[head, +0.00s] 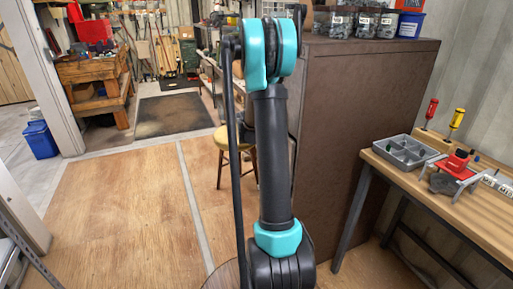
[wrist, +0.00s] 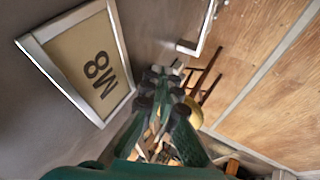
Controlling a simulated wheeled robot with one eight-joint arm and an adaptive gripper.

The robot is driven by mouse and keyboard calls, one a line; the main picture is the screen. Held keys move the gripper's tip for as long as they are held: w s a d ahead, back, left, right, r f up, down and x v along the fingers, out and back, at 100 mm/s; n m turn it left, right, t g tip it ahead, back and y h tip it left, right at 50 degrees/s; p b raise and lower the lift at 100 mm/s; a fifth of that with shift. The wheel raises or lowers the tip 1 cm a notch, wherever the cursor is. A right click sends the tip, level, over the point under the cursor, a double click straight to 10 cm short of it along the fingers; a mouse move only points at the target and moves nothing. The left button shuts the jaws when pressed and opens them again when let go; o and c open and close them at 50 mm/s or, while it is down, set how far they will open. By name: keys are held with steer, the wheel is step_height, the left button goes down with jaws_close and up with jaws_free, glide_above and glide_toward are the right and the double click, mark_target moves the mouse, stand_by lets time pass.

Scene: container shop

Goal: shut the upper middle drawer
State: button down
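The brown cabinet (head: 355,120) stands right of my arm in the head view. Its front faces away to the left and is mostly hidden by my arm, so the upper middle drawer cannot be picked out there. In the wrist view a dark grey front (wrist: 35,125) fills the left, with a white-framed label reading M8 (wrist: 92,62). A silver handle (wrist: 207,30) sticks out at the top. My gripper (wrist: 163,75) has green fingers that converge with tips close together, beside the label, holding nothing visible. How far any drawer stands out cannot be told.
Bins of small parts (head: 362,24) and a blue bin (head: 410,25) stand on the cabinet. A workbench (head: 470,205) with a grey tray (head: 404,152) is at right. A yellow-topped stool (head: 228,137) stands behind my arm. The wooden floor at left is clear.

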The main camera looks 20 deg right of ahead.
steer(key=shift+d, duration=1.1)
steer(key=shift+a, duration=0.1)
steer(key=s+a+r, duration=0.4)
steer(key=a+r, duration=0.4)
steer(key=a, duration=0.1)
steer(key=s+a+f+y, duration=0.2)
steer(key=s+a, duration=0.4)
steer(key=s, duration=0.4)
steer(key=s+a+f+y, duration=0.2)
steer(key=s+a+f, duration=0.2)
steer(key=s+a, duration=0.3)
steer(key=s+a+f+n+y, duration=0.1)
steer(key=s+a+f, duration=0.2)
steer(key=s, duration=1)
steer(key=a, duration=0.3)
steer(key=shift+a+y, duration=0.25)
steer(key=shift+y, duration=0.15)
